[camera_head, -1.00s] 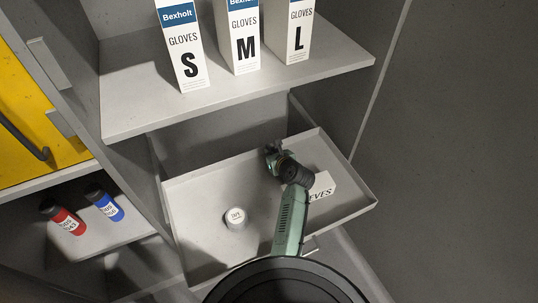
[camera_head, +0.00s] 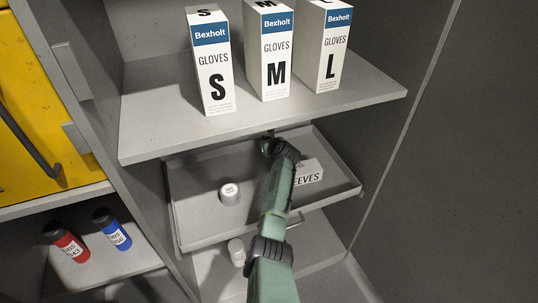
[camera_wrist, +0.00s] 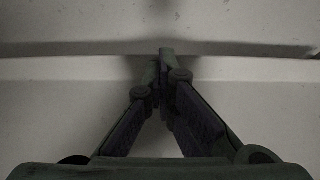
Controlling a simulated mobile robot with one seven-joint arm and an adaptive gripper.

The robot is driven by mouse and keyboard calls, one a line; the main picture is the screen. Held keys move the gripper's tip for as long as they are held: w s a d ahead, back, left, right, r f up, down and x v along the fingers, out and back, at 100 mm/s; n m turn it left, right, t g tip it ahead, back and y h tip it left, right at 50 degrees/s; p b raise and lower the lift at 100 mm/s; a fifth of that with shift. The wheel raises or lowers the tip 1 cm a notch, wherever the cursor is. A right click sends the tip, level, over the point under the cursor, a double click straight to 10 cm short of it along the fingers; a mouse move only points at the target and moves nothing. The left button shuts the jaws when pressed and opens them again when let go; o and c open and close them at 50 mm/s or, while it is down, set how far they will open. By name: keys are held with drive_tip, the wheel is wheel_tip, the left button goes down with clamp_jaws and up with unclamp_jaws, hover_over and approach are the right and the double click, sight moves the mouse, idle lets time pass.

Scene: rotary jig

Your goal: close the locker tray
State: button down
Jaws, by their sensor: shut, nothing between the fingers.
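The grey locker tray (camera_head: 215,238) stands out from under the upper shelf, with its front handle (camera_head: 296,219) in view. A white round container (camera_head: 229,193) and a white box marked "EEVES" (camera_head: 308,173), its first letters hidden, lie in it. My gripper (camera_head: 266,146) reaches over the tray to its back part, just below the shelf's front edge. In the wrist view my gripper (camera_wrist: 164,54) has its fingertips together and empty, before a pale surface with a straight edge across. I cannot tell whether they touch it.
The shelf above (camera_head: 170,135) holds glove boxes S (camera_head: 212,75), M (camera_head: 268,60) and L (camera_head: 325,55). Below the tray stands another white container (camera_head: 237,252). Red (camera_head: 66,242) and blue (camera_head: 112,230) bottles and a yellow door (camera_head: 30,110) are at left.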

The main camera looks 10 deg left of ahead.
drive_tip(key=shift+w+a+f+b, duration=0.2)
drive_tip(key=shift+w+a+b, duration=0.45)
drive_tip(key=shift+w, duration=0.35)
drive_tip(key=shift+r, duration=0.1)
drive_tip(key=shift+a+r, duration=0.1)
